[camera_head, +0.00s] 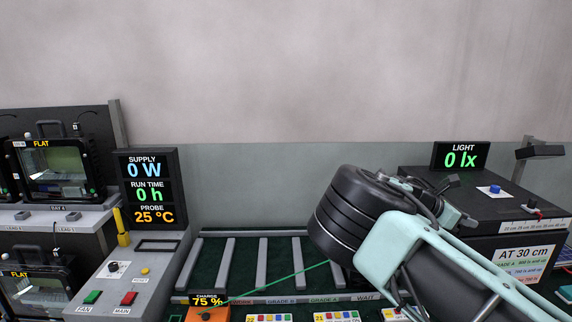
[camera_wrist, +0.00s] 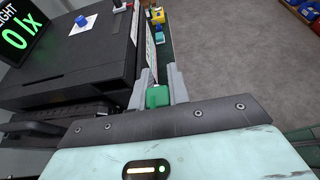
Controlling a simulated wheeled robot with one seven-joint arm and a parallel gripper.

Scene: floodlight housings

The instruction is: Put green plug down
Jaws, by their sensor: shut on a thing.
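The green plug (camera_wrist: 157,97) is in the wrist view, between the two grey fingers of my gripper (camera_wrist: 160,86). The gripper is shut on it. In the head view my arm hides the plug and the fingertips. A thin green cable (camera_head: 275,282) runs from the orange unit (camera_head: 207,314) under the "CHARGE 75 %" display up to the right and passes out of sight behind my arm.
A black light-test box (camera_head: 480,200) with a "0 lx" display (camera_head: 460,157) stands at the right. Slatted green racks (camera_head: 263,265) lie in the middle. A grey control panel (camera_head: 125,275) and floodlight housings (camera_head: 58,165) stand at the left.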

